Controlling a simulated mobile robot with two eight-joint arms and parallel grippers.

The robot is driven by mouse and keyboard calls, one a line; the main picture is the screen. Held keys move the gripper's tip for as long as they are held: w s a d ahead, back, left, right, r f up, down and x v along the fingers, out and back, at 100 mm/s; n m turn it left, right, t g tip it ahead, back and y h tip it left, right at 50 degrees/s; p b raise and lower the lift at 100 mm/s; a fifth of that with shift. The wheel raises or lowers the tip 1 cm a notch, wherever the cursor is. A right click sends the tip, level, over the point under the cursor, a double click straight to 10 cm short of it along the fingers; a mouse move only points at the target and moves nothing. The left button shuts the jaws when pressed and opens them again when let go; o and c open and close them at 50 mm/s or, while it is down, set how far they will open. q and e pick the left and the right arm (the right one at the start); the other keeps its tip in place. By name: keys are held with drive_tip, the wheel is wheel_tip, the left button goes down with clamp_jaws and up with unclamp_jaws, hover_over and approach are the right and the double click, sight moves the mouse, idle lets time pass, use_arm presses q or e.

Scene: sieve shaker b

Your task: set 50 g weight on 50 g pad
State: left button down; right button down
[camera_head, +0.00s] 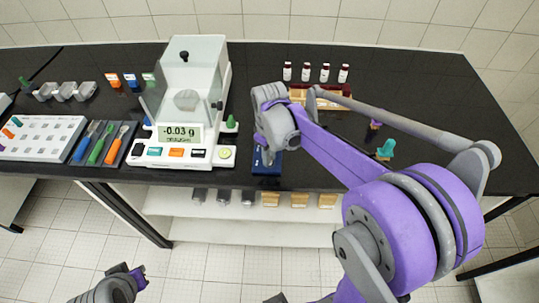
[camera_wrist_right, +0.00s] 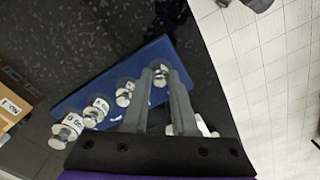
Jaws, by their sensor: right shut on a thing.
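A dark blue block (camera_head: 266,168) lies near the bench's front edge, right of the balance. In the right wrist view this blue block (camera_wrist_right: 75,103) carries several small metal weights (camera_wrist_right: 98,108) in a slanted row, with white labels too small to read surely. My right gripper (camera_wrist_right: 160,78) reaches down over the far end of the row and is shut on a metal weight (camera_wrist_right: 159,93) there. Whether that weight touches the block cannot be told. No marked 50 g pad can be made out. My left gripper (camera_head: 138,274) hangs low at the lower left, away from the bench.
The balance (camera_head: 170,150), reading about -0.03 g, stands left of the blue block. A tray with coloured tools (camera_head: 103,143) and a white rack (camera_head: 42,150) lie further left. Small bottles (camera_head: 306,72) stand behind my right arm. A teal object (camera_head: 386,149) stands at the right.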

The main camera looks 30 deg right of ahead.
drive_tip(key=c, duration=0.7)
unclamp_jaws()
drive_tip(key=shift+f, duration=0.1)
drive_tip(key=shift+r, duration=0.35)
wheel_tip(320, 180, up, 10)
drive_tip(key=r+p, duration=0.1)
drive_tip(key=s+a+f+m+t, duration=0.1)
drive_tip(key=s+a+f+t, duration=0.1)
drive_tip(key=s+f, duration=0.1)
drive_tip(key=s+a+f+m+t, duration=0.2)
drive_tip(key=s+f, duration=0.1)
drive_tip(key=s, duration=0.3)
drive_tip(key=s+a+f+m+t, duration=0.1)
drive_tip(key=s+a+f, duration=0.1)
drive_tip(key=s+f, duration=0.1)
drive_tip(key=shift+s+a+f+t, duration=0.1)
drive_tip(key=shift+s+a+t, duration=0.1)
drive_tip(key=shift+s, duration=0.25)
drive_tip(key=shift+s+a+f+t, duration=0.1)
drive_tip(key=shift+s+a+t, duration=0.1)
drive_tip(key=shift+s, duration=0.25)
